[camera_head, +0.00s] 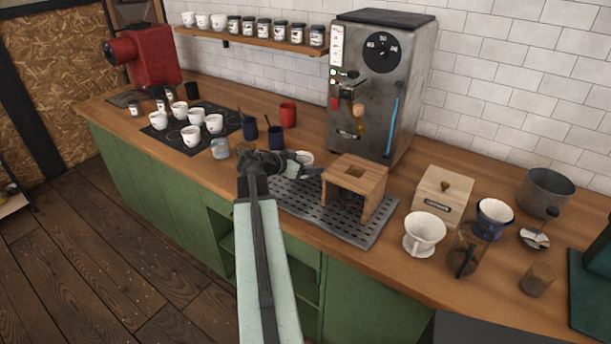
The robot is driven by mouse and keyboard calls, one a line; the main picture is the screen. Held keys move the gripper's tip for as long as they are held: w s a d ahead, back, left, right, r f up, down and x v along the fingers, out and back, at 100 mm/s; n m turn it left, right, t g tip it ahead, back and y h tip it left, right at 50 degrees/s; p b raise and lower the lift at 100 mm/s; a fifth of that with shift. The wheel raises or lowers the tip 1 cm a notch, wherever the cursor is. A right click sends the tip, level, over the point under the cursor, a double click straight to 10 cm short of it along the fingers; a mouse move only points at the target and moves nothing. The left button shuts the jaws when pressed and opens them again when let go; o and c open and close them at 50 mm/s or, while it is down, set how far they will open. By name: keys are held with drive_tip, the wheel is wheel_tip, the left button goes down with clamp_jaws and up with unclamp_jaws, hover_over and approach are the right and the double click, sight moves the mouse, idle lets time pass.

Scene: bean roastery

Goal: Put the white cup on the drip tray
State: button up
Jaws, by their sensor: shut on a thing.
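My gripper (292,162) is at the left back corner of the drip tray and is shut on a white cup (306,156). Only the cup's upper part shows behind the jaws. Its base is hidden, so I cannot tell whether it touches the surface below. The drip tray (298,197) is a dark grey perforated metal plate on the wooden counter. A wooden stand (368,173) with a square hole in its top stands on the tray's right part. The tray's left part is bare, partly behind my arm.
A grey espresso machine (365,85) stands behind the tray. Right are a wooden box (441,194) and a white dripper (423,234).

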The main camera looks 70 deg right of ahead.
sight(307, 179)
wheel_tip(307, 179, down, 4)
drive_tip(key=b, duration=0.2)
drive_tip(key=shift+w+a+r+b, duration=0.1)
drive_tip(key=shift+b, duration=0.2)
drive_tip(key=shift+r, duration=0.2)
drive_tip(key=shift+f, duration=0.15)
drive_tip(key=o, duration=1.6)
drive_tip(key=shift+r+p, duration=0.35)
drive_tip(key=shift+p, duration=0.1)
drive_tip(key=p+v, duration=0.5)
drive_tip(key=v, duration=0.7)
drive_tip(key=shift+f, duration=0.15)
